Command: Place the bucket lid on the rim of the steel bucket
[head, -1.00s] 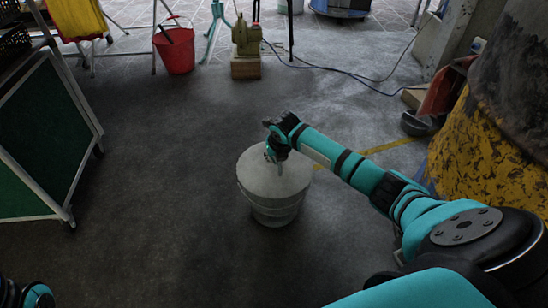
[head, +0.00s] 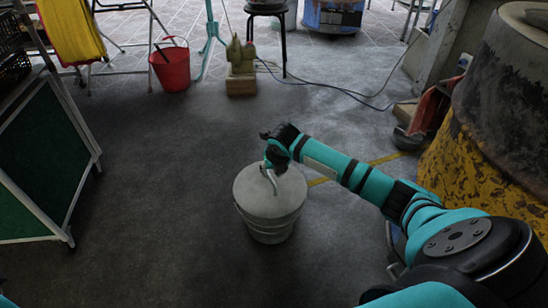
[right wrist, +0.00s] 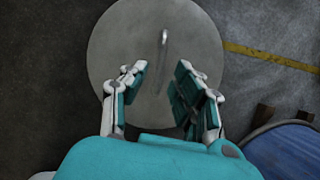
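The round grey bucket lid (head: 262,205) lies on top of the steel bucket (head: 268,230) on the floor and looks roughly level. Whether it sits fully on the rim all round I cannot tell. Its upright bar handle (head: 270,180) also shows in the right wrist view (right wrist: 163,48). My right gripper (right wrist: 162,84) is open above the lid (right wrist: 160,20), its two fingers apart with nothing between them. The handle is just beyond the fingertips in the wrist view. In the head view the right gripper (head: 277,160) is beside the handle. My left gripper is out of view.
A yellow-and-grey barrel oven (head: 480,160) stands at right, with a red dustpan-like object (head: 432,108) beside it. A green-panelled cart (head: 45,150) is at left. A red bucket (head: 171,68) stands at the back. The floor around the steel bucket is clear.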

